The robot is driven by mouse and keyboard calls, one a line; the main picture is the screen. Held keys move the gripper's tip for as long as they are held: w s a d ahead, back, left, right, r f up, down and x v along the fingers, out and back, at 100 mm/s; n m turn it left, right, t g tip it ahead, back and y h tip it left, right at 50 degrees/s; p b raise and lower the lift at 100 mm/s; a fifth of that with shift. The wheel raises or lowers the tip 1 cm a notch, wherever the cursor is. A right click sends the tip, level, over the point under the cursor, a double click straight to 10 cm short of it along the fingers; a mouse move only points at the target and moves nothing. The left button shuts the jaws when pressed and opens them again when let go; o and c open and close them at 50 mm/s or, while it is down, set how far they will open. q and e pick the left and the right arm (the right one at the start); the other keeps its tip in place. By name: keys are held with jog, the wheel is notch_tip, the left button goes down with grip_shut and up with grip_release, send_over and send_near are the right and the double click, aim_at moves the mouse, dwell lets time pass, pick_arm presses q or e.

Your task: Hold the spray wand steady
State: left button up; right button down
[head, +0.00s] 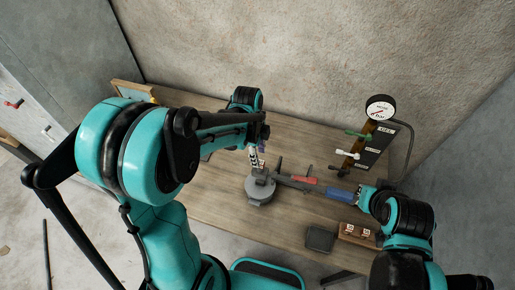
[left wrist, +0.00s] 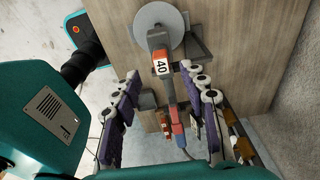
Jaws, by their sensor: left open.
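The spray wand (head: 305,181) lies across the wooden table, with a grey round head at its left end and red and blue sections along its handle. In the left wrist view the wand (left wrist: 160,62) shows an orange and white label reading 40. My left gripper (left wrist: 160,78) is open, its two purple-padded fingers on either side of the wand and apart from it. In the head view my left gripper (head: 257,157) is above the wand's round head. My right gripper (head: 364,196) is at the blue handle end; its fingers are too small to read.
A board (head: 371,150) with a dial gauge (head: 380,108), coloured levers and a black hose stands at the table's back right. A dark tray (head: 320,238) and a small wooden box (head: 357,233) sit near the right front edge. The table (head: 215,205) is bare left of the wand.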

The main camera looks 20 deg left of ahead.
aim_at(260, 161)
pick_arm(q)
jog(key=f, duration=0.4)
jog(key=shift+w+d, duration=0.15)
jog(key=shift+d, duration=0.15)
jog(key=shift+f, duration=0.45)
grip_shut()
grip_release()
